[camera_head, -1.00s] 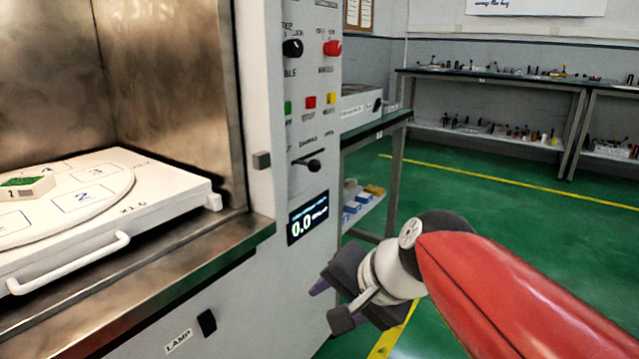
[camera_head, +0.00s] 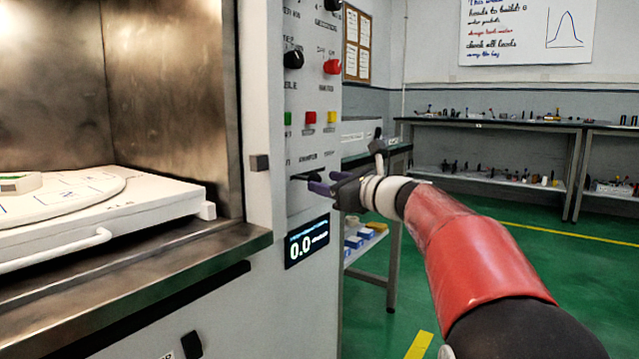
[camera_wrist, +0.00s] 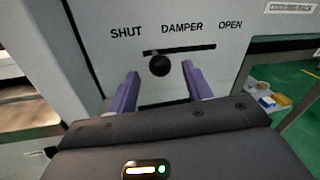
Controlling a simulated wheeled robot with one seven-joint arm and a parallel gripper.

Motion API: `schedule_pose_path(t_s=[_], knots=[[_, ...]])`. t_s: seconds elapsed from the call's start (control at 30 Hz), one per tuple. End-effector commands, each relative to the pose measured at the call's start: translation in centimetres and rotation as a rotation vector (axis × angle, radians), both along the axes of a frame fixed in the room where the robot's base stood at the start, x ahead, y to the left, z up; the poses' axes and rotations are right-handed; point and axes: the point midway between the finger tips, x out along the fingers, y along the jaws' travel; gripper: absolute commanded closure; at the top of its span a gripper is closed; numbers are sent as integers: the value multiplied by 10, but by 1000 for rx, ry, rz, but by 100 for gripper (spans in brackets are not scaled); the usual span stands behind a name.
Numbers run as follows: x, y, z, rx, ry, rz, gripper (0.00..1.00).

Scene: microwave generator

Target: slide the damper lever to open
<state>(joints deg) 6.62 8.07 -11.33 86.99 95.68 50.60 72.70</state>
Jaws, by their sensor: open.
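The damper lever is a black round knob (camera_wrist: 160,66) on a horizontal slot (camera_wrist: 180,49) in the wrist view. The label SHUT is at the slot's left, DAMPER above it and OPEN at its right. The knob sits left of the slot's middle, toward SHUT. My gripper (camera_wrist: 158,85) is open, with one purple finger on each side of the knob and gaps showing between. In the head view my gripper (camera_head: 322,183) is at the panel, and the dark lever (camera_head: 303,178) shows just left of the fingers, partly hidden by them.
The light control panel (camera_head: 300,225) has a red knob (camera_head: 333,67), coloured buttons and a display (camera_head: 307,241) reading 0.0 below the lever. An open metal chamber with a white tray (camera_head: 110,215) is at left. Green floor and benches are at right.

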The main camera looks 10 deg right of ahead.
Motion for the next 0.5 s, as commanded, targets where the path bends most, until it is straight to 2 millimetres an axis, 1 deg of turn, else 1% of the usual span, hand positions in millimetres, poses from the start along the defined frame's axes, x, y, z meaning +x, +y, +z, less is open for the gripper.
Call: schedule_pose_path(t_s=[0.03,0.1,0.2,0.5], knots=[[7,5,0,-1,0,2,50],[15,10,0,-2,-1,2,50],[22,14,0,-1,0,1,50],[25,17,0,-2,-1,0,50]])
